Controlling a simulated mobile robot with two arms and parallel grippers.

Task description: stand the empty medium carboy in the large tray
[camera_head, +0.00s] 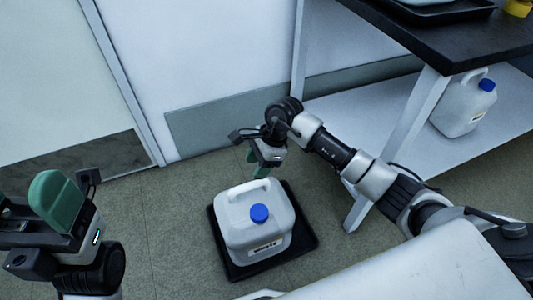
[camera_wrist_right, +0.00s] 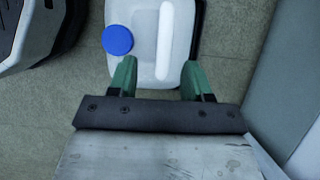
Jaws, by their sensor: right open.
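A white carboy (camera_head: 245,232) with a blue cap and a top handle stands upright in a black tray (camera_head: 303,243) on the floor. The carboy also shows in the right wrist view (camera_wrist_right: 145,70). My right gripper (camera_head: 254,163) is open, just behind and above the carboy's handle. In the right wrist view its green fingertips (camera_wrist_right: 160,66) are spread wider than the handle, with nothing held between them. I cannot tell whether they touch the carboy. My left gripper (camera_head: 58,205) is at the left edge, away from the carboy; its opening is not clear.
A dark-topped bench (camera_head: 440,45) stands at the right, with a second white carboy (camera_head: 462,107) on its lower shelf. A bench leg (camera_head: 361,208) stands right of the tray. A wall and door are behind. Floor (camera_head: 170,230) left of the tray is clear.

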